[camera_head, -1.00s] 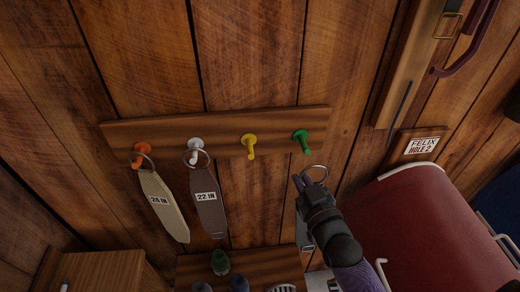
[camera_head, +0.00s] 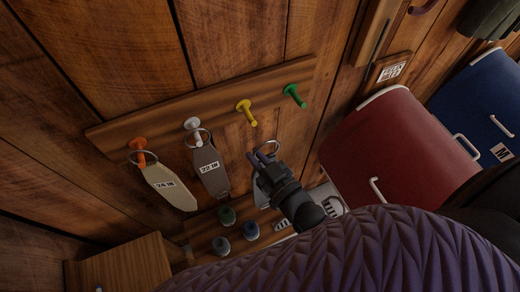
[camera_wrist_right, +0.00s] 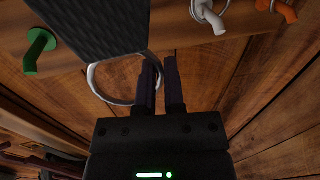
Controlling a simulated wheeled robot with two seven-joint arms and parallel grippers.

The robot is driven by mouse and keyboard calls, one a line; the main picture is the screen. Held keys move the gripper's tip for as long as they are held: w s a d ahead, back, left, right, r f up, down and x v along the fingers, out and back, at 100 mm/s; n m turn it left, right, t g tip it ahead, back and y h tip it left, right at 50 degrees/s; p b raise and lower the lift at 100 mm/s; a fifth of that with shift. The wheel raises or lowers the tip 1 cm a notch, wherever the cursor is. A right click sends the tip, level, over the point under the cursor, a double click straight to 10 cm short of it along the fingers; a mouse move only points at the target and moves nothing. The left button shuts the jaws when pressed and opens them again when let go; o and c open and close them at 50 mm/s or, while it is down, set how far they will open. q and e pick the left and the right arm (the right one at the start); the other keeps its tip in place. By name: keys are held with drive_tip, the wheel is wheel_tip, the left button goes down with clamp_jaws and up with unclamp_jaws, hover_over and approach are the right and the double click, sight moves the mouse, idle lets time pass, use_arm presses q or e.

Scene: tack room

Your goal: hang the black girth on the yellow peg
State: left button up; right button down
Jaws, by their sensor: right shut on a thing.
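The yellow peg (camera_head: 245,110) is on a wooden rail, bare, between the white peg (camera_head: 192,127) and the green peg (camera_head: 293,94). My right gripper (camera_head: 264,158) is just below and slightly right of the yellow peg. It is shut on the black girth (camera_wrist_right: 100,28) at its metal ring (camera_head: 270,147); the ring also shows beside the fingers in the right wrist view (camera_wrist_right: 94,84). In the head view my gripper hides most of the girth. The ring is apart from the peg. In the wrist view the yellow peg does not show. My left gripper is out of view.
A tan strap (camera_head: 172,188) hangs on the orange peg (camera_head: 139,146). A grey-brown strap (camera_head: 211,172) marked 22 IN hangs on the white peg. The green peg is empty. Below is a shelf with several knobs (camera_head: 227,216). A red box (camera_head: 395,145) stands at right.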

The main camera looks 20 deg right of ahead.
drive_tip(key=shift+w+f+b, duration=0.15)
drive_tip(key=shift+w+b, duration=0.15)
drive_tip(key=shift+w, duration=0.5)
drive_tip(key=shift+w+d+f+b+x, duration=0.1)
drive_tip(key=shift+d+b+x, duration=0.15)
drive_tip(key=shift+b+x, duration=0.75)
drive_tip(key=shift+w+d+f+b+x, duration=0.1)
drive_tip(key=shift+d+b+x, duration=0.25)
drive_tip(key=shift+x, duration=1.15)
drive_tip(key=shift+d+f+b+x, duration=0.1)
drive_tip(key=shift+d+b+x, duration=0.1)
drive_tip(key=shift+b+x, duration=0.8)
drive_tip(key=shift+w+a+f+b, duration=0.1)
drive_tip(key=shift+w+f+b, duration=0.05)
drive_tip(key=shift+w, duration=0.35)
drive_tip(key=shift+w+f+b, duration=0.15)
drive_tip(key=shift+w+f, duration=0.05)
drive_tip(key=shift+w, duration=0.25)
drive_tip(key=c, duration=0.6)
unclamp_jaws()
drive_tip(key=shift+c, duration=0.2)
drive_tip(key=p+v, duration=0.1)
drive_tip(key=v, duration=0.9)
